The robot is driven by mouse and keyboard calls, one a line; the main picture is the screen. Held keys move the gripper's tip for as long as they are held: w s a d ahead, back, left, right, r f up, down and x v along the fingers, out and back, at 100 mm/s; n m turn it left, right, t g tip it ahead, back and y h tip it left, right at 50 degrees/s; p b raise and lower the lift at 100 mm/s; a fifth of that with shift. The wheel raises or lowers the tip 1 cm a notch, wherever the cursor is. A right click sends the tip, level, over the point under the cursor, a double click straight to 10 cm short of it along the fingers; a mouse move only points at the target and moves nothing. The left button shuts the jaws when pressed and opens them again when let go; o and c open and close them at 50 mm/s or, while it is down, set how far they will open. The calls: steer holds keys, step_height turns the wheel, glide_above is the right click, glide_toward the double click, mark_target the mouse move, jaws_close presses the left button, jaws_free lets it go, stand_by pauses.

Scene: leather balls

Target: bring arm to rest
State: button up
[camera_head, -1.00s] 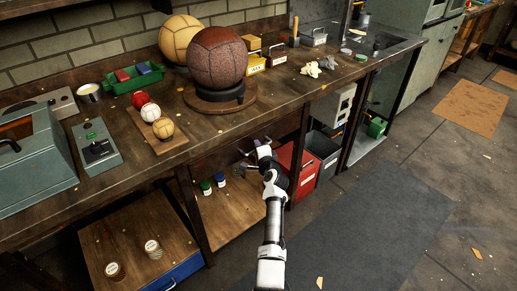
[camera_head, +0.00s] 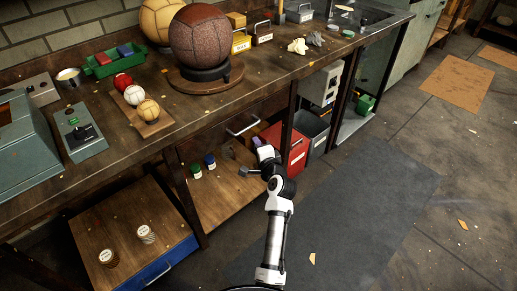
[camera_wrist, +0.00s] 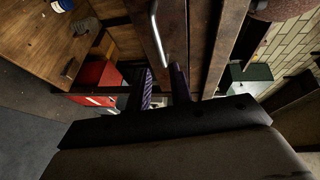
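My white and black arm (camera_head: 276,215) reaches up from the bottom of the head view. My gripper (camera_head: 245,171) is in front of the workbench, below the level of its top, and looks small there. In the wrist view my gripper (camera_wrist: 162,86) shows two dark fingers with purple ridged pads. The fingers stand apart with a gap between them, and I see nothing held. A silver bar handle (camera_wrist: 156,35) lies beyond the fingertips; this handle also shows under the bench edge in the head view (camera_head: 243,127).
The workbench (camera_head: 205,115) holds a large brown ball (camera_head: 200,40), smaller balls and a green tray (camera_head: 115,62).

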steer(key=shift+s+d, duration=0.1)
steer(key=shift+s, duration=0.25)
